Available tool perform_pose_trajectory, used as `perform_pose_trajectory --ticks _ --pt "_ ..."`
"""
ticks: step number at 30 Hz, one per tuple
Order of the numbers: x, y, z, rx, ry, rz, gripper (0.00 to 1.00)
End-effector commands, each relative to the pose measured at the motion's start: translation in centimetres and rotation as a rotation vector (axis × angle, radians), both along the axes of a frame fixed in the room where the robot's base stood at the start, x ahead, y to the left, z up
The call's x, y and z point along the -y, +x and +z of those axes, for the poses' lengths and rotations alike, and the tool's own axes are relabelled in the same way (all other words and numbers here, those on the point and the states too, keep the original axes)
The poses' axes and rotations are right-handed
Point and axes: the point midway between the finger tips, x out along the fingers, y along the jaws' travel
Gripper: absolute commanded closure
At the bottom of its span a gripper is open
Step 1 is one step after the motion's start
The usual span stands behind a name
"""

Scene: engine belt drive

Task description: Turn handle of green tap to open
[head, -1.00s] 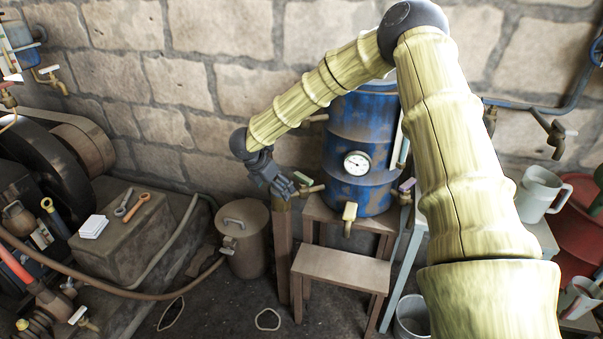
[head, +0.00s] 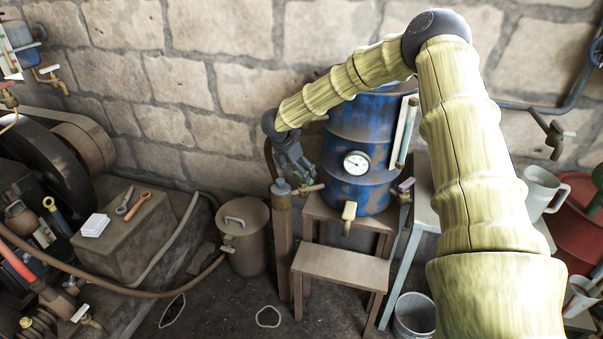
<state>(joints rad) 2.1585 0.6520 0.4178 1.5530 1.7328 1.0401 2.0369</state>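A blue, rusty barrel (head: 357,130) stands on a wooden stand and carries several brass taps low on its side. The left tap (head: 312,188) points left, over a post with a grey-blue top. My gripper (head: 308,176) is right above this tap, pointing down, and hides its handle. I cannot tell whether it touches the handle, nor how far its fingers are apart. The front tap (head: 349,211) has a yellowish handle and the right tap (head: 405,188) a purple one. No green handle shows clearly; it may be behind my gripper.
A round gauge (head: 356,163) is on the barrel's front. A wooden step (head: 340,268) stands below, and a lidded brown can (head: 245,235) to the left. A bucket (head: 414,315) is on the floor at right. The stone wall is close behind the barrel.

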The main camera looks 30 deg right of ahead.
Motion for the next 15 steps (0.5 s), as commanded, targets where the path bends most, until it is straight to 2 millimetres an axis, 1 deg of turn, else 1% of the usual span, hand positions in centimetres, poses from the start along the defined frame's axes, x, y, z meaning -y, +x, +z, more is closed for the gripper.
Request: perform_pose_trajectory --ticks 1,2,3,7,15 --pt "0.8 0.1 0.1 0.001 0.0 -0.003 0.03" --pt "1.2 0.2 -0.1 0.0 0.0 -0.002 0.03" --pt "1.2 0.2 -0.8 -0.002 0.001 -0.001 0.03" --pt "1.6 0.3 -2.0 -0.002 0.0 -0.001 0.03" --pt "1.9 0.4 -2.7 0.001 0.0 0.0 0.03"
